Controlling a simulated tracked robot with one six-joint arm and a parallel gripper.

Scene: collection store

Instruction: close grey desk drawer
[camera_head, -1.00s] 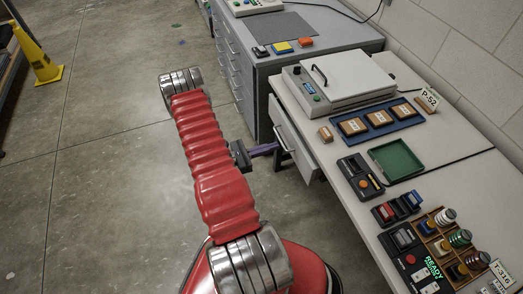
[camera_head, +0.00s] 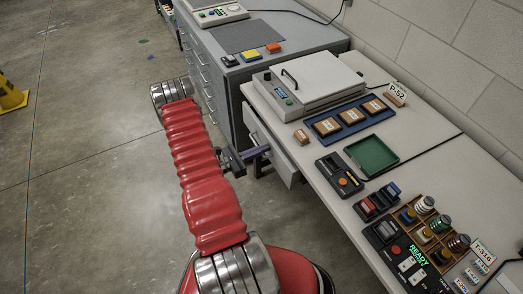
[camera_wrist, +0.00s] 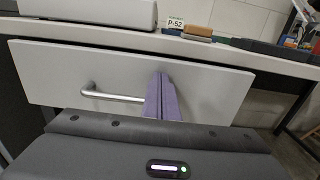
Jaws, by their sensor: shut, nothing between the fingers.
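The grey desk drawer (camera_head: 273,150) is under the front edge of the long light desk (camera_head: 320,183), and its front stands out a little from the desk. In the wrist view its pale front (camera_wrist: 55,70) fills the middle, with a metal bar handle (camera_wrist: 108,96) left of centre. My gripper (camera_head: 267,149) has its purple fingers shut and empty, pointing at the drawer front. In the wrist view the fingertips (camera_wrist: 162,78) overlap the front just right of the handle. I cannot tell whether they touch it.
A grey cabinet (camera_head: 228,95) with several drawers stands beyond the desk. On the desktop are a lidded device (camera_head: 315,80), a blue tray (camera_head: 325,126), a green tray (camera_head: 371,155) and a bottle rack (camera_head: 432,238). Open floor (camera_head: 90,170) lies left of my arm.

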